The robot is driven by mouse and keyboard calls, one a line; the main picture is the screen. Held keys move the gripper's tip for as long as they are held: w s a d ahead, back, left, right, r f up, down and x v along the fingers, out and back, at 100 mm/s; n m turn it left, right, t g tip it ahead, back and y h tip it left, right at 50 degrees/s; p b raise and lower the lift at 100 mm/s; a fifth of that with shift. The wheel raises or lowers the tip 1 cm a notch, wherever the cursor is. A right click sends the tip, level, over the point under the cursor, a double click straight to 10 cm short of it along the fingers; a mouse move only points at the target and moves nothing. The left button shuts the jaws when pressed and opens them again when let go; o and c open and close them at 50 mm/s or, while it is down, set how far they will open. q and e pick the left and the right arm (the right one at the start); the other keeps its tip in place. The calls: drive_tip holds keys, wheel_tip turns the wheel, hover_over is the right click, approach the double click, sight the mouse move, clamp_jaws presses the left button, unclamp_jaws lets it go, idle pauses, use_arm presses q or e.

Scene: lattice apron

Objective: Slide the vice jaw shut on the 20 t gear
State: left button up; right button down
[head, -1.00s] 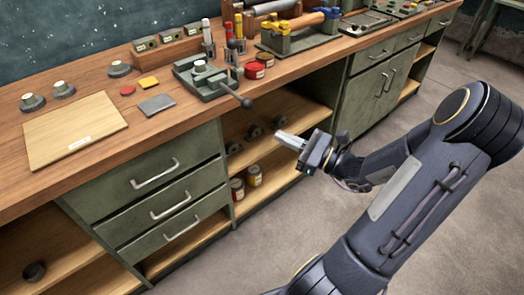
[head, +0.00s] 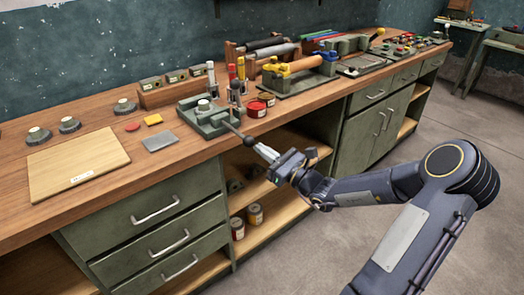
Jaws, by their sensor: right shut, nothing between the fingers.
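The grey-green vice (head: 213,124) stands near the bench's front edge. A gear with a white top (head: 203,105) sits in it; I cannot read a tooth count, and the gap between jaw and gear is too small to judge. The vice's dark rod and knob (head: 247,139) stick out toward the front edge. My right gripper (head: 262,150) is shut and empty, its pale fingertips pointing at the knob from the front right. They are at or very close to the knob; I cannot tell whether they touch. My left gripper is out of view.
A grey plate (head: 160,141), a wooden board (head: 77,165) and similar white-topped discs (head: 69,125) lie to the left. Drawers and open shelves (head: 262,205) are below the bench edge.

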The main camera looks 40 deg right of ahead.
sight(253, 143)
drive_tip(key=shift+w+a+r, duration=0.1)
drive_tip(key=shift+w, duration=0.3)
drive_tip(key=shift+w+a, duration=0.2)
drive_tip(key=shift+w, duration=1.75)
drive_tip(key=shift+d, duration=0.1)
